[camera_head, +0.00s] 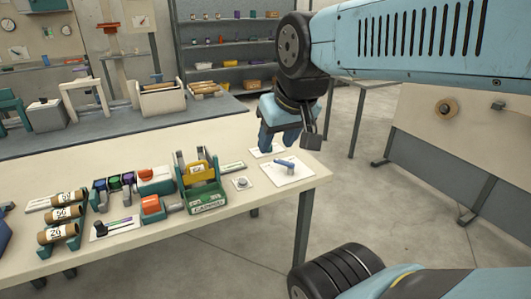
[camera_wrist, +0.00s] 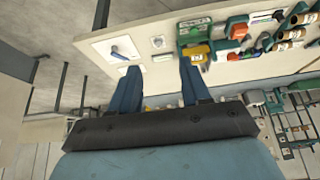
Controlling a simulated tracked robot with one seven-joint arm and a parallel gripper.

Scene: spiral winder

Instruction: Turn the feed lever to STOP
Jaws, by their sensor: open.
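A small blue lever (camera_head: 285,163) sits on a white plate (camera_head: 301,174) at the right end of the bench; it also shows in the wrist view (camera_wrist: 121,55), at upper left. I take it for the feed lever; any STOP marking is too small to read. My gripper (camera_head: 280,142) is open and empty, apart from the lever, and appears just above and behind its plate in the head view. In the wrist view, the fingers of my gripper (camera_wrist: 160,68) are spread, with the lever near the left fingertip.
A round button on a small plate (camera_head: 242,183) lies left of the lever. Further left are a green-and-yellow carriage (camera_head: 207,201), a dark lever on a white plate (camera_head: 114,228) and several cardboard tubes (camera_head: 64,213).

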